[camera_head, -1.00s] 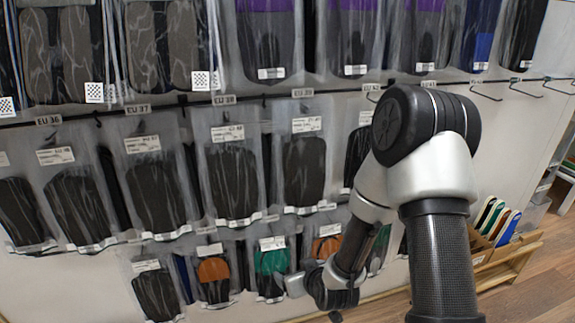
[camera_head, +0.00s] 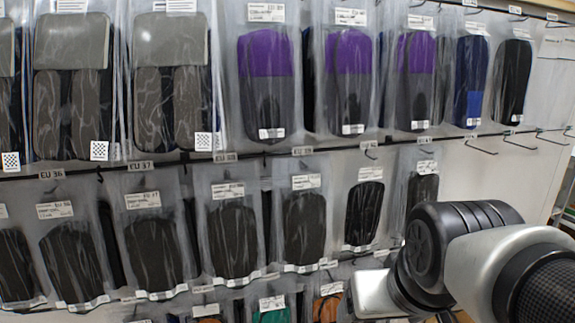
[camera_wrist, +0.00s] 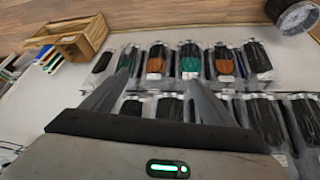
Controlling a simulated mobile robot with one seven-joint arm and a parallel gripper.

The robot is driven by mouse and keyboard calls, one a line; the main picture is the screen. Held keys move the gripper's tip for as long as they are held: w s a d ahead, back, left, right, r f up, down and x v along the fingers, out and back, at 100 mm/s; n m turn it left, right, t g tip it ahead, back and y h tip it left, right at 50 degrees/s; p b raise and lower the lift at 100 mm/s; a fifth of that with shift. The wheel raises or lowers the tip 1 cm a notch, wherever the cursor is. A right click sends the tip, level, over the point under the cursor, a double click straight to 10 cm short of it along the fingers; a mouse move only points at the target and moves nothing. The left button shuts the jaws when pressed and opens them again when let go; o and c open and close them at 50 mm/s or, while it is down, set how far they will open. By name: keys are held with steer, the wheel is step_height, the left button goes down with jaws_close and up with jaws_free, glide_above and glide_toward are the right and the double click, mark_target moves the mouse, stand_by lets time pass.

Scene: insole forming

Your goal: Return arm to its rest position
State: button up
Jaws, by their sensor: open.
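My gripper (camera_wrist: 156,77) shows in the wrist view with its two fingers spread apart and nothing between them. The fingers overlap the view of the hanging insole packs, but I cannot tell how far away the packs are. My arm (camera_head: 460,260) is bent across the lower right of the head view, in front of the rack. The gripper itself is not visible in the head view.
Packs of dark insoles (camera_head: 232,235) hang in rows on the wall rack, with purple-topped packs (camera_head: 264,85) above. Empty hooks (camera_head: 515,142) jut out at right. A wooden crate (camera_wrist: 82,40) and a round bin (camera_wrist: 292,14) show in the wrist view.

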steer(key=s+r+p, duration=0.3)
steer(key=r+p, duration=1.9)
steer(key=r, duration=0.1)
